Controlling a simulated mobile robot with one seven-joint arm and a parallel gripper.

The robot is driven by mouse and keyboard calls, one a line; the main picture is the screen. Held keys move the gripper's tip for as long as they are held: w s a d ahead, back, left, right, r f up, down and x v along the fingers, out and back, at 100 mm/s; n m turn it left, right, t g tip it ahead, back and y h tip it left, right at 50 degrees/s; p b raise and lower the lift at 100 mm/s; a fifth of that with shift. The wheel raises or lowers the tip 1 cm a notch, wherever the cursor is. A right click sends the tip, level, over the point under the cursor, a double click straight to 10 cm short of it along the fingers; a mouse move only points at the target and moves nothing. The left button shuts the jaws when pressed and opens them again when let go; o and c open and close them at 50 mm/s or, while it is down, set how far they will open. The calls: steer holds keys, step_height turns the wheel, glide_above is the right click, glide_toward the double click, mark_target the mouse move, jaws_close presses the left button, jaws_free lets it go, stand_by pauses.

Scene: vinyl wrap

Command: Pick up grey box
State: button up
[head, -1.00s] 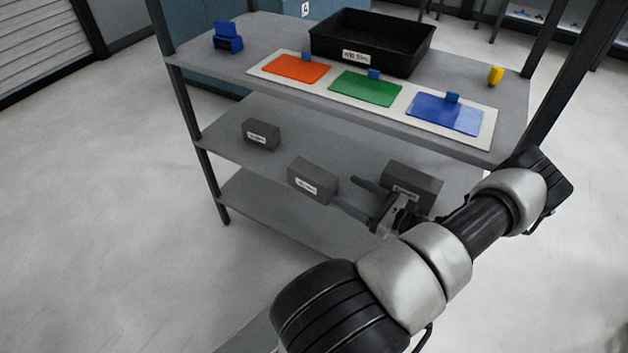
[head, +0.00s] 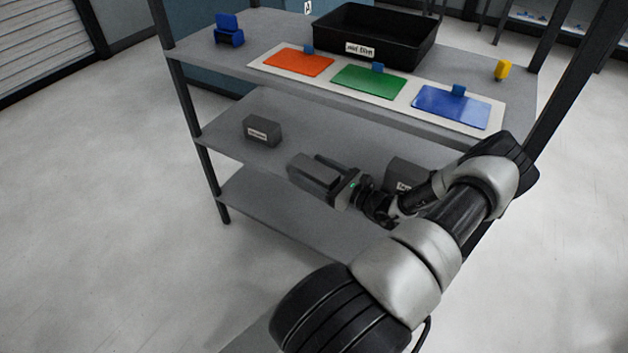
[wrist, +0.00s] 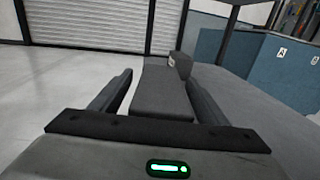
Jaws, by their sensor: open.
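Three grey boxes stand on the middle shelf (head: 225,135). In the head view the middle grey box (head: 313,172) is at my gripper (head: 325,175), with the fingers on either side of it. In the wrist view this box (wrist: 160,95) lies between the two open fingers (wrist: 155,95), closer to the right one. I cannot tell whether either finger touches it. A labelled grey box (head: 262,131) stands further left; it also shows behind the middle box in the wrist view (wrist: 181,65). The right grey box (head: 405,172) is partly hidden by my arm.
The top shelf (head: 200,55) is above my gripper and holds a black bin (head: 385,50), orange, green and blue panels on a white board (head: 400,93), a blue holder (head: 228,30) and a yellow piece (head: 502,69). The bottom shelf (head: 260,210) looks bare where visible.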

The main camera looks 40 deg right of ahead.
steer(key=shift+r, duration=0.1)
steer(key=c, duration=1.4)
steer(key=shift+o, duration=0.2)
